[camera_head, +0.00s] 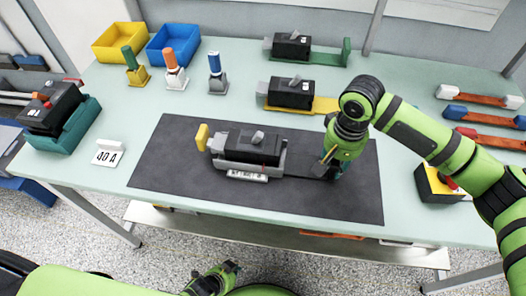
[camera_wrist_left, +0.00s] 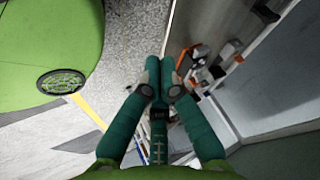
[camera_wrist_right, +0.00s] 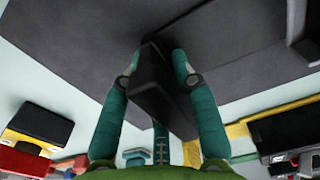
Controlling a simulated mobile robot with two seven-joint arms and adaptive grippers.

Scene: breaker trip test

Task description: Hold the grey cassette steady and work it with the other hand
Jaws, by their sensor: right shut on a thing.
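The grey cassette (camera_head: 277,163) lies on the dark mat (camera_head: 165,180), with a black block on top and a white label at its front. A yellow tab (camera_head: 202,137) sticks up at its left end. A dark flat strip (camera_head: 306,169) runs from its right end to my right gripper (camera_head: 328,172). In the right wrist view, my right gripper (camera_wrist_right: 157,65) is shut on a dark handle piece (camera_wrist_right: 153,85); the fingers partly hide it. My left gripper (camera_head: 215,280) is low in front of the table, away from the cassette. In the left wrist view its fingertips (camera_wrist_left: 159,65) are together and empty.
Similar black units with a yellow base (camera_head: 325,105) and a green base (camera_head: 325,58) stand behind the mat. A teal-based unit (camera_head: 68,138) and a "40 A" card (camera_head: 108,153) are left. Coloured handles (camera_head: 480,97) lie right. The mat's left part is clear.

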